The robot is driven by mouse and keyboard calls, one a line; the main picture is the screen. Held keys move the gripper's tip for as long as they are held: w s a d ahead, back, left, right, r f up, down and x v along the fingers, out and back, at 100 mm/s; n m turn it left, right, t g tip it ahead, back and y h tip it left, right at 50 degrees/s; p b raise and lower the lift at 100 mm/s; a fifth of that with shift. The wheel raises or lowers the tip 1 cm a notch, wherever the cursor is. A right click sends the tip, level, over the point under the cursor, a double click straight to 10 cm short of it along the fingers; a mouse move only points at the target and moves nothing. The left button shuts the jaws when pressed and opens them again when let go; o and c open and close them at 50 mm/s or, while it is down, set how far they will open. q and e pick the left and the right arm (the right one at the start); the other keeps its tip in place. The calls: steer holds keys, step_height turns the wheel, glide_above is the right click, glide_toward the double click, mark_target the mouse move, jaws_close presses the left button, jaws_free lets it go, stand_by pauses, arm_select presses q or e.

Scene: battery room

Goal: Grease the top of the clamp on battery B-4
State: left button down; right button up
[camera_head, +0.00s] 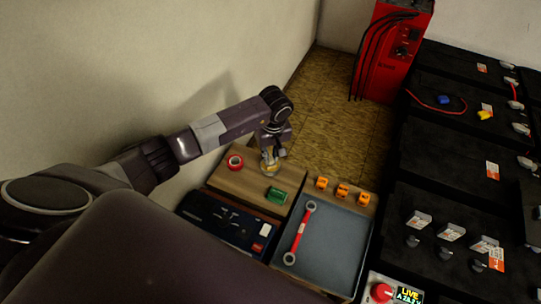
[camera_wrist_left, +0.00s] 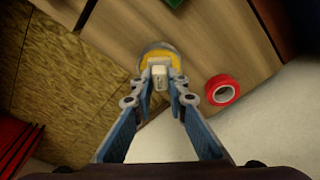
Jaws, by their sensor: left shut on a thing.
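My left gripper (camera_head: 270,158) is over the wooden board, shut on a small white piece (camera_wrist_left: 159,77), perhaps the handle of a grease brush. A round pot with yellow inside or on top (camera_wrist_left: 160,57) is right below the fingertips in the left wrist view; the white piece stands over or in it, and I cannot tell which. In the head view the pot (camera_head: 268,170) is partly hidden by the gripper. Black batteries (camera_head: 433,205) with grey terminal clamps fill the right side. I cannot read which is B-4. My right gripper is not in view.
On the board (camera_head: 240,182) are red tape (camera_head: 235,162) and a green block (camera_head: 276,195). Beside them are a grey tray (camera_head: 325,247) with a red-handled wrench (camera_head: 300,233), several orange pieces (camera_head: 342,190) and a black case (camera_head: 225,222). A red charger (camera_head: 393,50) stands behind.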

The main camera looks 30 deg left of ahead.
mark_target(271, 158)
arm_select(q)
steer(key=shift+r+p, duration=0.55)
steer(key=shift+r, duration=0.3)
steer(key=shift+r+p, duration=1.5)
steer(key=shift+r, duration=1.2)
steer(key=shift+f, duration=0.15)
